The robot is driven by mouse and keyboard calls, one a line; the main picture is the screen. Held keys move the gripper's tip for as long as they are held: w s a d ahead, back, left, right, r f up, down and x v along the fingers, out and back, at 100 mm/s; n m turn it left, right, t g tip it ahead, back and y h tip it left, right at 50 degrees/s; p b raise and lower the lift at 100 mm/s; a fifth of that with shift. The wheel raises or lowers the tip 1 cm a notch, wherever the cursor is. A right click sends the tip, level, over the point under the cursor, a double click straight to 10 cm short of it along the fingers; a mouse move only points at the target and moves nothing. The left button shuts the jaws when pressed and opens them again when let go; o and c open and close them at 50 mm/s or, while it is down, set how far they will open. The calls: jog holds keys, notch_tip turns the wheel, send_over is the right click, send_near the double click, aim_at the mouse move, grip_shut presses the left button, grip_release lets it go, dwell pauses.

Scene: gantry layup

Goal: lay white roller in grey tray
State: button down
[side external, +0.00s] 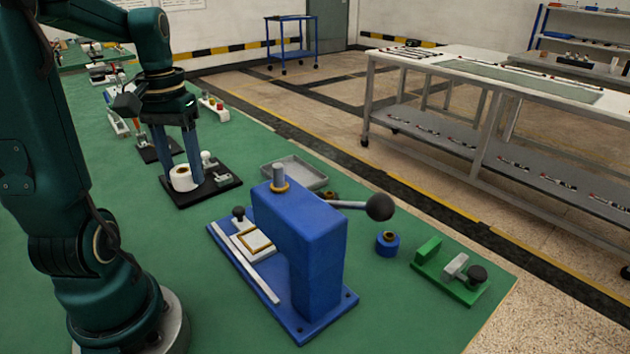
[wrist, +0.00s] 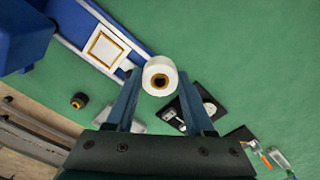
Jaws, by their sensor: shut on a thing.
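The white roller (side external: 182,180) has a dark bore with a brown ring. My gripper (side external: 184,175) points down and is shut on it, one finger on each side. In the wrist view the roller (wrist: 159,69) sits between the fingertips (wrist: 160,79). In the side view the roller appears over the left part of a black plate (side external: 222,184); any gap under it is hard to tell. The grey tray (side external: 294,174), shallow with a raised rim, lies to the right of the gripper, behind the blue press. It looks empty. In the wrist view a grey patch behind the fingers is mostly hidden.
The blue press (side external: 300,240) with a ball-ended lever (side external: 379,207) stands in front of the tray. A blue bushing (side external: 387,244) and a green fixture (side external: 450,271) lie at right. A small white part stands on the black plate. Green table is bare between plate and tray.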

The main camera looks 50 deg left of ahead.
send_over(259, 239)
notch_tip(259, 239, down, 7)
jog(key=shift+f, duration=1.85)
jog(key=shift+f, duration=0.2)
jog(key=shift+c, duration=1.4)
grip_release()
jog(key=shift+r, duration=0.1)
notch_tip(259, 239, up, 4)
jog(key=shift+w+f, duration=0.1)
jog(key=shift+o, duration=0.6)
jog(key=shift+r, duration=0.6)
